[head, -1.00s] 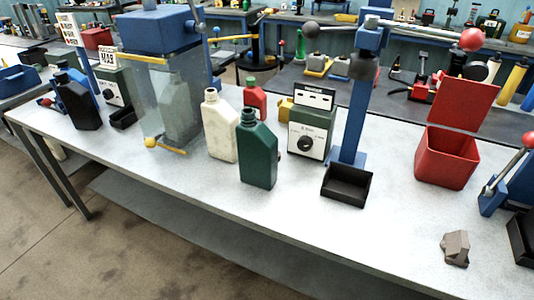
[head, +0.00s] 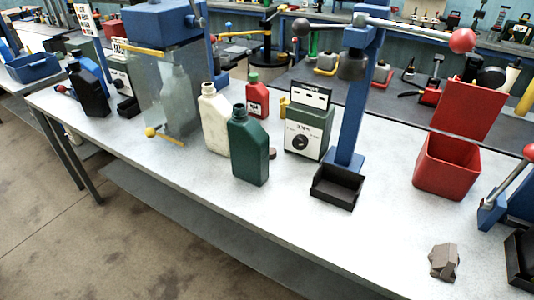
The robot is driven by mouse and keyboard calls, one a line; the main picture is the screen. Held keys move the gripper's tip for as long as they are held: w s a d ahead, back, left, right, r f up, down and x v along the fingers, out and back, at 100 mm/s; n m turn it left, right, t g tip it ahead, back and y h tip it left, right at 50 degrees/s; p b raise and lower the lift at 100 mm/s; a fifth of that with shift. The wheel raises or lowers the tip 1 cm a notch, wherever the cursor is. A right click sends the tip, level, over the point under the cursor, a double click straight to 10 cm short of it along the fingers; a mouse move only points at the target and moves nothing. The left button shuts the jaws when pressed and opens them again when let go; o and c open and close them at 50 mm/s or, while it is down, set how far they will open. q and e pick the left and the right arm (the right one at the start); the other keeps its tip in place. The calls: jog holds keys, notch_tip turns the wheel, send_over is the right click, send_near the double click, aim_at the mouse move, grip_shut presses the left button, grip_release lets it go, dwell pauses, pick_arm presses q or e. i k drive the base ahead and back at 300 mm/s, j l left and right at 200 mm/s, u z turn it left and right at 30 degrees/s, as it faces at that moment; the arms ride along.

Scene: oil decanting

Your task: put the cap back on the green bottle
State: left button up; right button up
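The green bottle (head: 250,152) stands upright near the middle of the bench, and its neck is open with no cap on it. A small brown-red round cap (head: 272,153) lies on the bench just right of the green bottle, partly hidden behind it. Neither of my grippers shows in the head view.
A cream bottle (head: 215,122) stands close behind the green one, and a red bottle (head: 257,98) farther back. A timer box (head: 303,142), blue press (head: 350,120) with black tray (head: 335,187), and red bin (head: 446,170) stand right. The front bench edge is clear.

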aim_at(249, 142)
jog(key=z, duration=1.25)
jog(key=k+j, duration=0.25)
jog(key=j, duration=0.15)
jog(key=k+j, duration=0.25)
jog(key=j, duration=0.2)
jog(key=k+j, duration=0.25)
jog(key=j, duration=0.15)
